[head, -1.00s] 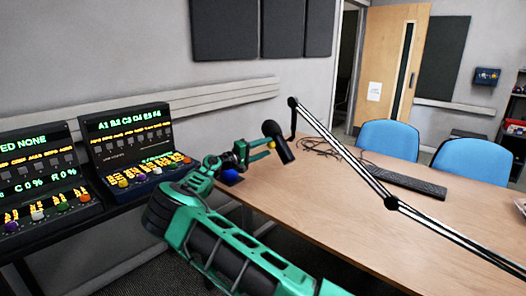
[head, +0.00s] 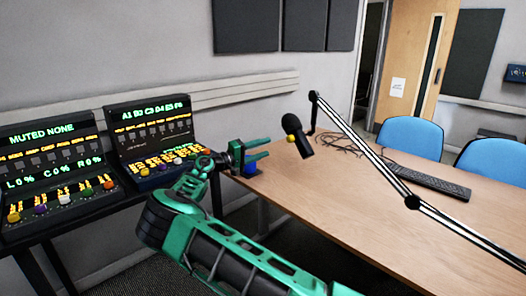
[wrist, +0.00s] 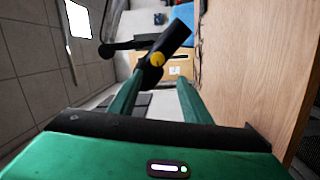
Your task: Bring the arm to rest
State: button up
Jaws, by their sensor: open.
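My green arm reaches up from the bottom of the head view. My gripper (head: 262,154) is open and empty, its two green fingers apart and pointing right over the table's left end. In the wrist view the open fingers of my gripper (wrist: 158,92) frame empty space. A black microphone (head: 297,136) with a yellow knob hangs from a boom arm to the right of my fingertips, apart from them in the head view. The microphone also shows in the wrist view (wrist: 172,42), beyond the fingers. A blue object (head: 250,170) shows partly behind my gripper.
The boom arm (head: 366,151) slants across the wooden table (head: 340,200). A keyboard (head: 429,179) and tangled black cables (head: 345,143) lie on the table. Two lit consoles, the left one (head: 52,170) and the right one (head: 155,135), stand at left. Blue chairs (head: 410,137) stand behind the table.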

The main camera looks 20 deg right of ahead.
jog(key=s+d+f+m+g+y, duration=0.1)
jog(key=s+d+m+g+y, duration=0.3)
jog(key=s+d, duration=0.7)
jog(key=s+d+f+m+g+y, duration=0.2)
jog(key=s+d+y, duration=0.45)
jog(key=s, duration=0.65)
jog(key=s+a+t+y, duration=0.1)
jog(key=s+a, duration=0.4)
jog(key=s, duration=0.6)
jog(key=s+a+r+t+y, duration=0.1)
jog(key=s+a+y, duration=0.3)
jog(key=s, duration=0.8)
jog(key=s+a+y, duration=0.3)
jog(key=s+a, duration=0.5)
jog(key=s, duration=0.3)
jog(key=shift+s+r+t, duration=0.3)
jog(key=shift+s+t, duration=0.05)
jog(key=shift+t, duration=0.05)
